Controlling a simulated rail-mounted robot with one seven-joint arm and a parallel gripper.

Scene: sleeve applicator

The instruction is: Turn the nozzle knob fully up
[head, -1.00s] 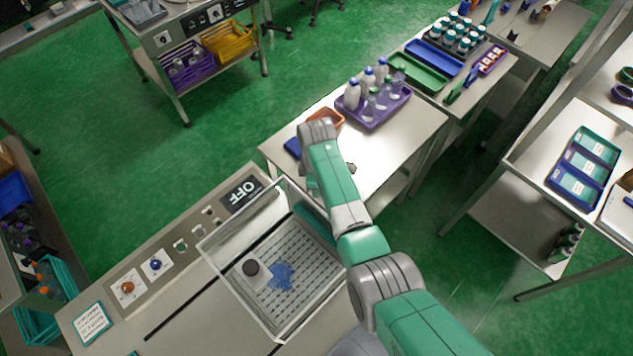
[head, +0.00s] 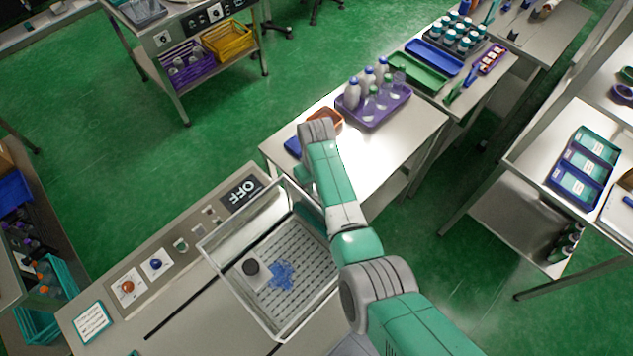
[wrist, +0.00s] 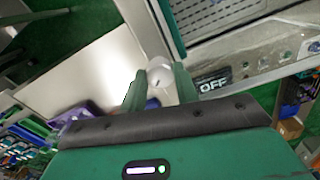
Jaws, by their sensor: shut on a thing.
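Two knobs sit on the machine's front panel in the head view, an orange knob (head: 128,287) and a blue knob (head: 156,264), each on a white dial plate. I cannot tell from the labels which is the nozzle knob. My gripper (wrist: 158,88) shows in the wrist view with its fingers on either side of a white rounded piece (wrist: 160,70), shut on it. The piece's lower part is hidden by the fingers. It appears close to the OFF display (wrist: 213,84). In the head view the fingers are hidden by my arm, well right of both knobs.
A clear-walled chamber (head: 222,243) with a slatted floor holds a white block with a dark top and a blue pile. A steel table (head: 400,135) behind my arm carries a purple tray of bottles.

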